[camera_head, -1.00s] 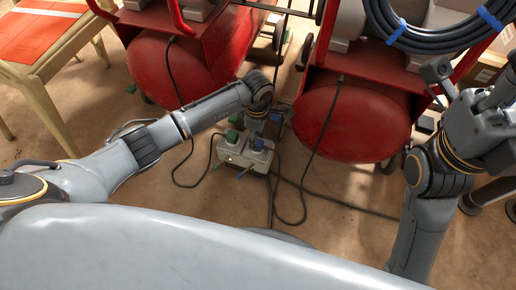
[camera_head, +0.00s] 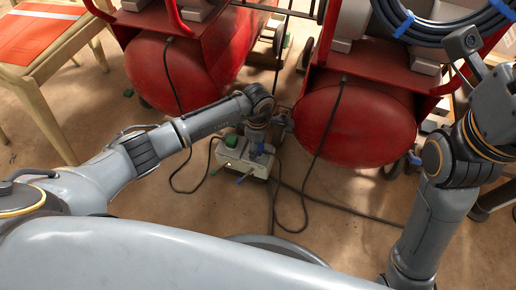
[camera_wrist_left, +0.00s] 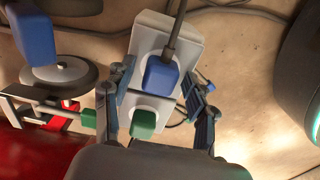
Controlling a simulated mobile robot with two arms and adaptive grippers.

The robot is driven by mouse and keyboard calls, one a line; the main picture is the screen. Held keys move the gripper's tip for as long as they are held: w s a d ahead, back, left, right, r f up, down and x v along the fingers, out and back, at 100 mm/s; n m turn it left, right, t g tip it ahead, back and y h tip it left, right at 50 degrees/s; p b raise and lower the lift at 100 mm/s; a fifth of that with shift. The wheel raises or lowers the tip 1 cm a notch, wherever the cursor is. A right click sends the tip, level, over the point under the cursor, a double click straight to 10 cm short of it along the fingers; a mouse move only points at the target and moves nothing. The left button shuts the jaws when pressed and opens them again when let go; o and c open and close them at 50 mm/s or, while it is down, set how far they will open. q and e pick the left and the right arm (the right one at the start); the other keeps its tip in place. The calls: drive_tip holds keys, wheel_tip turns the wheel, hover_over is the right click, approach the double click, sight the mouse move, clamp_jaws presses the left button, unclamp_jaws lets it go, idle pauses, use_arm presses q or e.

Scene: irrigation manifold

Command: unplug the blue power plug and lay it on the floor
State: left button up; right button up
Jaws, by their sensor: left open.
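The blue power plug (camera_wrist_left: 161,76) sits in a white outlet box (camera_wrist_left: 150,30) in the left wrist view, with a dark cable rising from it. In the head view the plug (camera_head: 257,149) shows small on the box (camera_head: 233,158). A green plug (camera_wrist_left: 143,122) sits beside it in the box. My left gripper (camera_wrist_left: 158,88) is open, with one finger on each side of the blue plug; I cannot tell whether they touch it. The left gripper also shows above the box in the head view (camera_head: 258,136). My right gripper (camera_head: 493,92) is partly cut off at the right edge, its fingers unclear.
Two red tanks (camera_head: 355,125) on carts stand behind the box. Dark cables (camera_head: 300,205) lie on the brown floor around it. A wooden table (camera_head: 45,55) stands at the left. Open floor (camera_head: 340,245) lies in front and to the right of the box.

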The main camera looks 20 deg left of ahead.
idle(0.5)
use_arm(q)
drive_tip(key=shift+c, duration=0.4)
clamp_jaws()
drive_tip(key=shift+r, duration=0.15)
